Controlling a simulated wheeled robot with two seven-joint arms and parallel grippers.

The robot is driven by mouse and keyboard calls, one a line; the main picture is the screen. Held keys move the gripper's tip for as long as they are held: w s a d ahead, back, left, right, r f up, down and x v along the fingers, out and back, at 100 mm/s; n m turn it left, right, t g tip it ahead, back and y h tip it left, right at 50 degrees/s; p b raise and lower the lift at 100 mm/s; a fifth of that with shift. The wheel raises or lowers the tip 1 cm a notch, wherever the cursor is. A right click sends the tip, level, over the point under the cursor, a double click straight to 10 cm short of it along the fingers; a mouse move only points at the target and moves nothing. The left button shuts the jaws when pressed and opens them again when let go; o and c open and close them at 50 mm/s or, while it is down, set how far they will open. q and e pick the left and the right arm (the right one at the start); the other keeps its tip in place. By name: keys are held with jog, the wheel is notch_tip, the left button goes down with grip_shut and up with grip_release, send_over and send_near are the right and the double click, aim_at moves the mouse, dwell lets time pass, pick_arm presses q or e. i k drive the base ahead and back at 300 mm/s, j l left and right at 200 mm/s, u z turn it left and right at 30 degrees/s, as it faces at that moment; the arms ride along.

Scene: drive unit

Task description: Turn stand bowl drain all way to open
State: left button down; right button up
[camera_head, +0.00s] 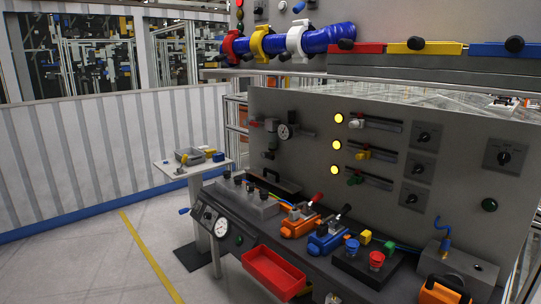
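A small white stand (171,169) is at the left of the bench, in the middle distance. A grey bowl-like container (190,155) sits on its top. A small yellow part (182,161) shows at the container's front left and looks like a lever or tap. A blue handle (184,211) sticks out to the left below the stand's top, near the bench's corner. I cannot tell which of these is the drain's handle, nor whether the drain is open or shut. Neither of my grippers is in view.
The bench (235,209) with a grey upright panel (310,160) fills the right side. A red tray (273,273) hangs at its front, near a round gauge (221,227). Blue and yellow blocks lie on the stand. The floor (100,265) to the left is clear.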

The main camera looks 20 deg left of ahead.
aim_at(266, 154)
jog(key=i+j+u, duration=0.4)
jog(key=i, duration=0.4)
jog(key=i+j+u, duration=0.25)
jog(key=i, duration=0.2)
